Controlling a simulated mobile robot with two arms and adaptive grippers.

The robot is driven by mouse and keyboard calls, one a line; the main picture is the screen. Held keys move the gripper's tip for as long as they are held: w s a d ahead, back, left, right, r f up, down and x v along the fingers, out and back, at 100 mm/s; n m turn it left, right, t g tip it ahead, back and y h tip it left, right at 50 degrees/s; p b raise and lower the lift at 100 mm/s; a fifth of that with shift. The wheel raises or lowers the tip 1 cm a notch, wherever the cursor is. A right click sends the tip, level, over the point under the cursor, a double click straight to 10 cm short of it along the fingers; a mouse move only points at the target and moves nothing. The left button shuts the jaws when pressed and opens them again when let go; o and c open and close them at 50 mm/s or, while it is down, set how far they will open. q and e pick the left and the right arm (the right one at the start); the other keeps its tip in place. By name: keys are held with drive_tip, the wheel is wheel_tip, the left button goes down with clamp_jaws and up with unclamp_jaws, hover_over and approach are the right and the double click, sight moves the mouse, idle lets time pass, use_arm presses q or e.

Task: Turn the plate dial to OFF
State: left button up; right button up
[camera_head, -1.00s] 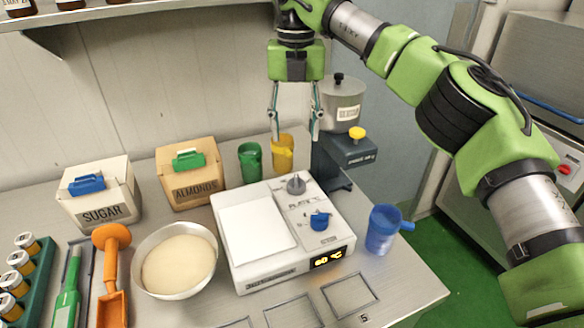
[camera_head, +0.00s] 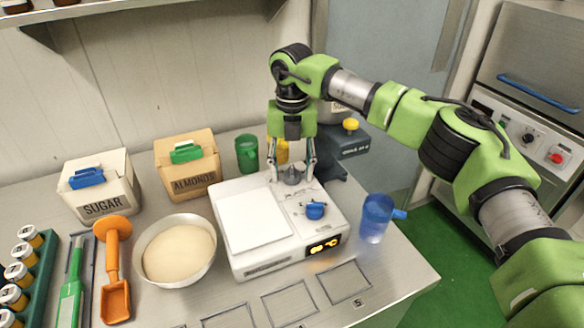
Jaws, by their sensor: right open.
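The white hot plate unit (camera_head: 258,218) stands on the steel table, with a lit orange display (camera_head: 323,246) on its front that seems to read 60 °C. A blue knob (camera_head: 316,210) sits on its top right, and a grey knob (camera_head: 292,175) sits further back. Small print beside the knobs is too blurred to read, so I cannot tell which one is the plate dial. My right gripper (camera_head: 292,178) points down, open, with its fingers on either side of the grey knob. I cannot tell whether they touch it. My left gripper is not in view.
A blue jug (camera_head: 376,218) stands just right of the unit, and a bowl of pale dough (camera_head: 176,250) stands at its left. Green (camera_head: 247,153) and yellow (camera_head: 283,151) cups and a grey machine with a yellow knob (camera_head: 350,124) stand behind. Sugar (camera_head: 102,188) and almonds (camera_head: 188,165) boxes are at left.

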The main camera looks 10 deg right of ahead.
drive_tip(key=shift+c, duration=0.5)
drive_tip(key=c, duration=1)
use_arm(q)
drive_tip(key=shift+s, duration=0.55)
use_arm(e)
drive_tip(key=shift+n, duration=0.4)
drive_tip(key=n, duration=0.3)
drive_tip(key=shift+n, duration=0.3)
drive_tip(key=n, duration=0.4)
drive_tip(key=shift+r+n, duration=0.1)
drive_tip(key=shift+n, duration=0.2)
drive_tip(key=n, duration=0.4)
drive_tip(key=shift+n, duration=0.3)
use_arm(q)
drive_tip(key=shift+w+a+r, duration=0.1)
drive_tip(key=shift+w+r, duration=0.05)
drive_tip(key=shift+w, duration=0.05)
use_arm(e)
drive_tip(key=shift+n, duration=2.2)
